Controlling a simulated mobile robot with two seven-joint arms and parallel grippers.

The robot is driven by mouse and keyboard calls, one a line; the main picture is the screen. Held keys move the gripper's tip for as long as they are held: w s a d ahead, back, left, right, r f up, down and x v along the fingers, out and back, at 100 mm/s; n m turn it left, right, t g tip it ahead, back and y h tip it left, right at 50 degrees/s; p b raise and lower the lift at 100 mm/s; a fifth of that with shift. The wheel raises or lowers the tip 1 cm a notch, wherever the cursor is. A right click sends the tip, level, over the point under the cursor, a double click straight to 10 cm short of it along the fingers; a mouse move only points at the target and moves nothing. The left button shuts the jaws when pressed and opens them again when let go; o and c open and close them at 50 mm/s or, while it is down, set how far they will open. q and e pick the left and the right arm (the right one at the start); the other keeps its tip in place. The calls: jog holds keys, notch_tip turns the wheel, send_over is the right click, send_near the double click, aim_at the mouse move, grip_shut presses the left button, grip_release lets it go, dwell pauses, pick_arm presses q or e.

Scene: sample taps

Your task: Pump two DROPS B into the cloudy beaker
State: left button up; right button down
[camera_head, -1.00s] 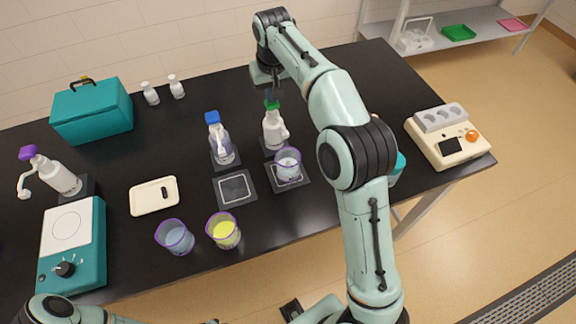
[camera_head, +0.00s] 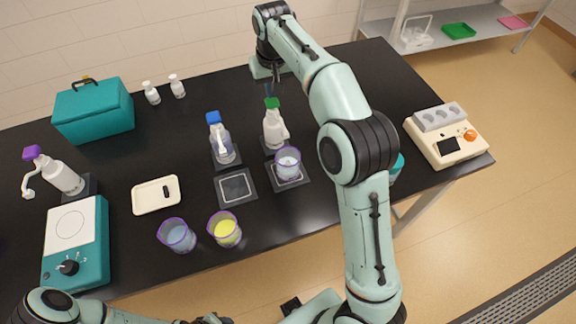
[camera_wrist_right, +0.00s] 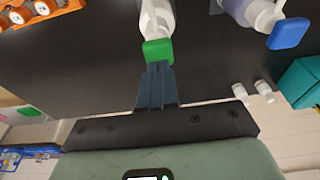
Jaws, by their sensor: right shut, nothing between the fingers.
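A white pump bottle with a green head (camera_head: 271,103) stands at the back of the bench, and a beaker with pale cloudy liquid (camera_head: 288,163) stands on the dark mat in front of it. A blue-headed pump bottle (camera_head: 220,140) stands to its left, and a purple-headed one (camera_head: 55,172) at far left. I cannot read the labels. My right gripper (camera_head: 270,90) is shut and empty just above the green head. In the right wrist view its fingertips (camera_wrist_right: 157,72) are close to the green head (camera_wrist_right: 158,50); contact is unclear. My left arm shows at the bottom; its gripper is not clearly visible.
A beaker of bluish liquid (camera_head: 177,235) and one of yellow liquid (camera_head: 225,230) stand at the front edge. An empty square mat (camera_head: 236,187) lies before the blue-headed bottle. A cream tray (camera_head: 155,195), a teal stirrer (camera_head: 75,245) and a cream device (camera_head: 448,140) are around.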

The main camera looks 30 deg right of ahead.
pick_arm(q)
jog(key=shift+s, duration=0.1)
pick_arm(e)
jog(key=shift+f, duration=0.2)
jog(key=shift+f+b, duration=0.5)
jog(key=shift+f, duration=0.65)
pick_arm(q)
jog(key=shift+s+f, duration=0.35)
jog(key=shift+f, duration=0.25)
jog(key=shift+w+r, duration=0.1)
jog(key=shift+r, duration=0.05)
pick_arm(e)
jog(key=shift+r, duration=0.15)
pick_arm(q)
jog(key=shift+w+r+p, duration=0.65)
jog(key=shift+r+p, duration=0.2)
jog(key=shift+r, duration=0.05)
pick_arm(e)
jog(key=shift+r, duration=1.2)
jog(key=shift+r, duration=0.1)
jog(key=shift+r, duration=0.3)
pick_arm(q)
jog(key=w+r+p, duration=0.3)
jog(key=w+r, duration=0.1)
jog(key=shift+w+r+t, duration=0.2)
jog(key=shift+w+t, duration=0.1)
jog(key=shift+w, duration=0.1)
pick_arm(e)
notch_tip(320, 180, up, 5)
jog(key=shift+w+r, duration=0.1)
